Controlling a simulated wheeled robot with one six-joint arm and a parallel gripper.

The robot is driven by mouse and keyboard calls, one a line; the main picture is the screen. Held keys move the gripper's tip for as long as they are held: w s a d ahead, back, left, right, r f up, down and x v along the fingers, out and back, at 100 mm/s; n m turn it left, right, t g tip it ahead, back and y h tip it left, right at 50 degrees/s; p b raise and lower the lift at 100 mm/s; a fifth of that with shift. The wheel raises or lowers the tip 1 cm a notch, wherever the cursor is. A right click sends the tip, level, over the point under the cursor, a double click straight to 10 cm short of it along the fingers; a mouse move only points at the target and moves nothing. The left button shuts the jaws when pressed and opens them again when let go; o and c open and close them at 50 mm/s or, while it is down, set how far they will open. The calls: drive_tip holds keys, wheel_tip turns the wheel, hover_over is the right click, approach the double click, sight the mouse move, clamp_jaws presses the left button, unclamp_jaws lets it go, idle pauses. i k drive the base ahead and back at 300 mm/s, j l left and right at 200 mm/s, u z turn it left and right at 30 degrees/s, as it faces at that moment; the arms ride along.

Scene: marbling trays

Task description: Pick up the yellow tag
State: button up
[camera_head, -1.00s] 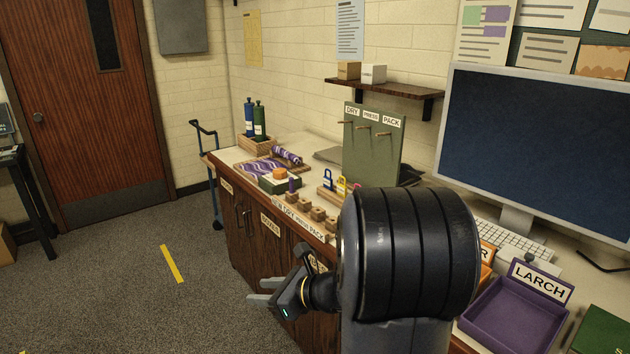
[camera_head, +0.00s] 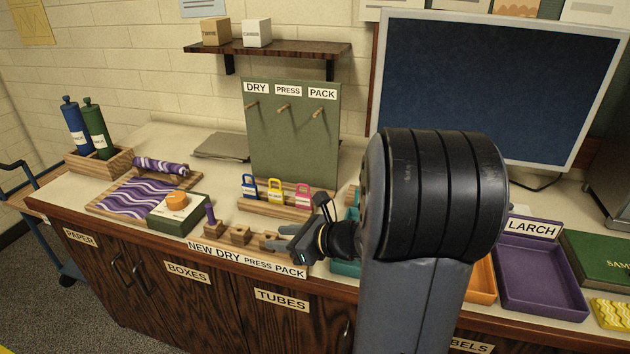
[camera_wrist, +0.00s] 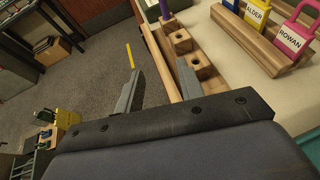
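The yellow tag (camera_head: 274,190) has a looped top and stands upright in a wooden rack (camera_head: 258,206), between a blue tag (camera_head: 249,187) and a pink tag (camera_head: 302,197). In the wrist view the yellow tag (camera_wrist: 256,12) reads ALDER, is partly cut off at the top right, and the pink tag (camera_wrist: 291,38) reads ROWAN. My gripper (camera_head: 279,238) is by the counter's front edge, in front and slightly right of the yellow tag.
Wooden blocks (camera_head: 240,235), one holding a purple peg (camera_head: 211,214), line the front edge by my gripper. A green pegboard (camera_head: 292,150) stands behind the tags. A purple LARCH tray (camera_head: 541,285) is at the right. A green box (camera_head: 178,215) is left of the blocks.

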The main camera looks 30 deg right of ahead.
sight(277, 196)
drive_tip(key=i+j+z, duration=0.3)
drive_tip(key=j+z, duration=0.3)
drive_tip(key=i+j+z, duration=0.3)
drive_tip(key=j+z, duration=0.3)
drive_tip(key=j, duration=0.15)
drive_tip(key=j+z, duration=0.3)
drive_tip(key=j, duration=0.1)
